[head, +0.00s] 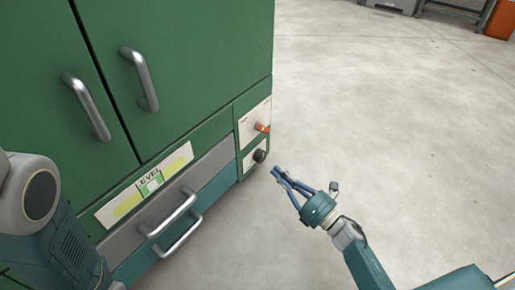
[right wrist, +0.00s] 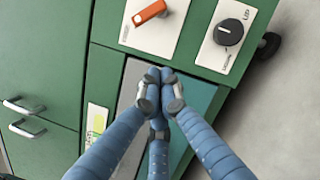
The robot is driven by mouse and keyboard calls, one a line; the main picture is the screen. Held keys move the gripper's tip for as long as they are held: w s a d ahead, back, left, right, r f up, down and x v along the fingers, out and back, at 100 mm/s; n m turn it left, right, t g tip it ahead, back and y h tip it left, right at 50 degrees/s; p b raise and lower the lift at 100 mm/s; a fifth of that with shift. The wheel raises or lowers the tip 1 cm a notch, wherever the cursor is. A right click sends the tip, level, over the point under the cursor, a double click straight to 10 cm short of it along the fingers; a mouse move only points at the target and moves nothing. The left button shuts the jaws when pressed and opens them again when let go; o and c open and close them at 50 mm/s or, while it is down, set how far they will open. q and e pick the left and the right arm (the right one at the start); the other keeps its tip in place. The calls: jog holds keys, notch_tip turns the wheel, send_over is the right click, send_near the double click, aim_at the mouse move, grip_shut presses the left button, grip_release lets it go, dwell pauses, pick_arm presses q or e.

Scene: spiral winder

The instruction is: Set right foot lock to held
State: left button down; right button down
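A black round knob (head: 259,156) sits on a small white plate low at the right corner of the green cabinet. In the right wrist view the knob (right wrist: 231,32) has a pale pointer line, and small lettering stands beside it, too small to read surely. An orange lever (head: 262,127) is on a white plate just above. My right gripper (head: 279,174) is right of and a little below the knob, apart from it. In the right wrist view its fingertips (right wrist: 161,83) are together with nothing between them. My left gripper is out of view.
The green cabinet (head: 190,60) has upright door handles and drawer handles (head: 172,216). A level label (head: 148,184) is on its front. A dark round part (right wrist: 268,46) sticks out beside the knob's plate. Open concrete floor (head: 390,110) lies to the right.

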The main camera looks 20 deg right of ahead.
aim_at(263, 129)
jog(key=shift+w, duration=0.1)
dwell(0.3)
jog(key=w+a+r+b, duration=0.2)
jog(key=w+r+b, duration=0.2)
jog(key=w, duration=0.6)
jog(key=shift+w+a+r+b, duration=0.15)
jog(key=shift+a+r+b, duration=0.1)
jog(key=shift+b, duration=0.4)
